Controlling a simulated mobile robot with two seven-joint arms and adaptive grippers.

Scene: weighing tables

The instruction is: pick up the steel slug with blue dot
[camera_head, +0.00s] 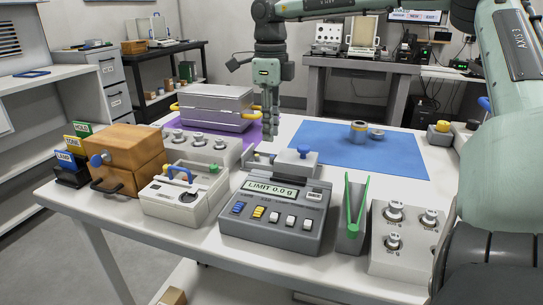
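No blue dot can be made out on any steel slug from here. Several small steel pieces sit in a grey block (222,153) behind the wooden box. More knobbed steel weights (395,211) sit in a light block (378,262) at the front right. My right gripper (269,134) points down over the table, left of the blue mat. Its fingers look close together, but their gap is unclear. My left gripper is not in view.
A scale (262,240) reading "LIMIT 0.0 g" stands front centre. Beside it are a grey holder with green tongs (362,205) and a blue-knobbed grey block (309,162). A wooden box (135,140), white case (160,203) and grey case (214,97) stand left.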

